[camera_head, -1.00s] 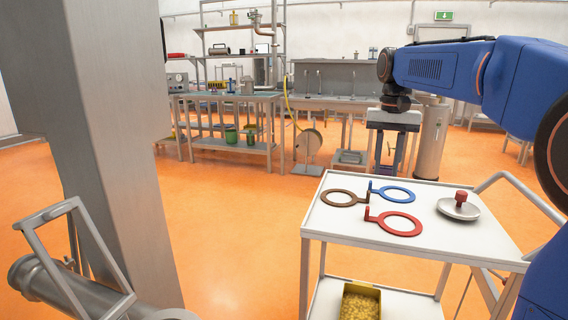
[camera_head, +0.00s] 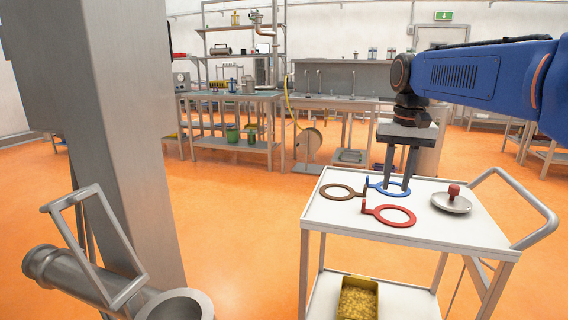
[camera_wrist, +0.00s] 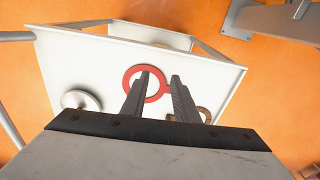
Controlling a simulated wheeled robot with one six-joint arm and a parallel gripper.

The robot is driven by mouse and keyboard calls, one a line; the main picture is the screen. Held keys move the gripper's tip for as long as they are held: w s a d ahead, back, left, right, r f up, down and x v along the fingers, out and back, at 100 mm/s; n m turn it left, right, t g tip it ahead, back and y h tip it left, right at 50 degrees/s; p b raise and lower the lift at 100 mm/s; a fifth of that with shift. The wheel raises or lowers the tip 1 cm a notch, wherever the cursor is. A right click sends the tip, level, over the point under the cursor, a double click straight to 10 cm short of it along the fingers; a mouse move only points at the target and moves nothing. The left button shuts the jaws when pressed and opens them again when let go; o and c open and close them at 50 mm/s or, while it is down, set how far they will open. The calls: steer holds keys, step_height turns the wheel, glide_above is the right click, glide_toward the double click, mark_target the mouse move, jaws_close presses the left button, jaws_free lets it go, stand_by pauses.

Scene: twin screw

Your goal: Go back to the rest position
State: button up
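My gripper (camera_head: 397,187) hangs pointing down over the white cart top, with two dark fingers apart and nothing seen between them. In the head view its fingers overlap the blue ring (camera_head: 374,190); I cannot tell whether they touch it. The red ring (camera_head: 396,225) lies nearer on the cart, and the brown ring (camera_head: 338,199) lies to the left. In the wrist view, the fingers (camera_wrist: 160,76) overlap the red ring (camera_wrist: 127,82), and the brown ring (camera_wrist: 205,115) is partly hidden. The blue ring does not show there.
The cart (camera_head: 330,215) also bears a metal lid (camera_head: 450,206) with a red knob. A yellow bin (camera_head: 358,300) sits on its lower shelf. A grey column (camera_head: 130,150) and metal pipework (camera_head: 70,270) stand at left. Open orange floor (camera_head: 235,220) lies between.

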steer(key=s+f+n+t, duration=0.1)
steer(key=s+f+t, duration=0.1)
steer(key=s+f, duration=0.8)
steer(key=s+f+n+t, duration=0.2)
steer(key=s+f, duration=0.8)
steer(key=s, duration=0.6)
steer(key=shift+s+d, duration=0.3)
steer(key=shift+d, duration=0.15)
